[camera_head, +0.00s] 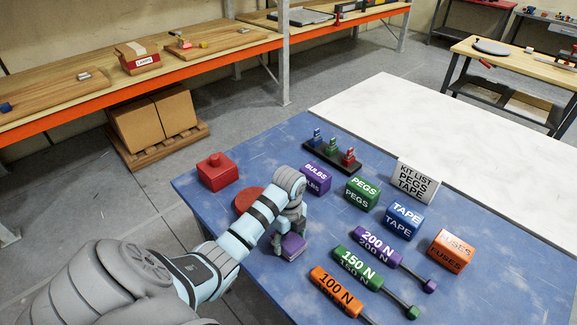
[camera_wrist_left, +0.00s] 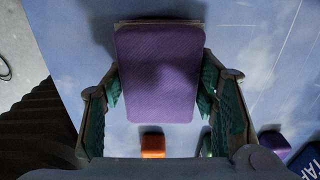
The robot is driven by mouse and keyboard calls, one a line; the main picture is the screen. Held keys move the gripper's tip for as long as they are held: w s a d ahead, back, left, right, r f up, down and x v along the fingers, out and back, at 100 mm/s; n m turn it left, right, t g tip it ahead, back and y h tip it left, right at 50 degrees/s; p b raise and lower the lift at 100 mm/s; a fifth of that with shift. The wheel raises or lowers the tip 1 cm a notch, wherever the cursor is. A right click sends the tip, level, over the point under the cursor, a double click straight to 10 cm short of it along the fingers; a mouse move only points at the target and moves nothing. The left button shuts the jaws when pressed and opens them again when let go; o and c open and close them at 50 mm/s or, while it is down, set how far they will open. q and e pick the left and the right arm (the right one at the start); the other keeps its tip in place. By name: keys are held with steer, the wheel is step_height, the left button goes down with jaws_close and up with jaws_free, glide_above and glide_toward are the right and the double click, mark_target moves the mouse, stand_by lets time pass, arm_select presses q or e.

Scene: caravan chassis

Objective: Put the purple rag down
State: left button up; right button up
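The purple rag (camera_wrist_left: 158,75) is a folded pad that fills the upper middle of the left wrist view. My right gripper is not in view.
A red disc (camera_head: 246,198) and a red block (camera_head: 214,172) are beside my left arm. Labelled blocks for bulbs (camera_head: 315,179), pegs (camera_head: 362,191), tape (camera_head: 402,220) and fuses (camera_head: 451,250) stand right. Torque tools, including the 100 N one (camera_head: 338,291), lie in front right.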

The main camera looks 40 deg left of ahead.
arm_select(q)
steer(key=o, duration=0.4)
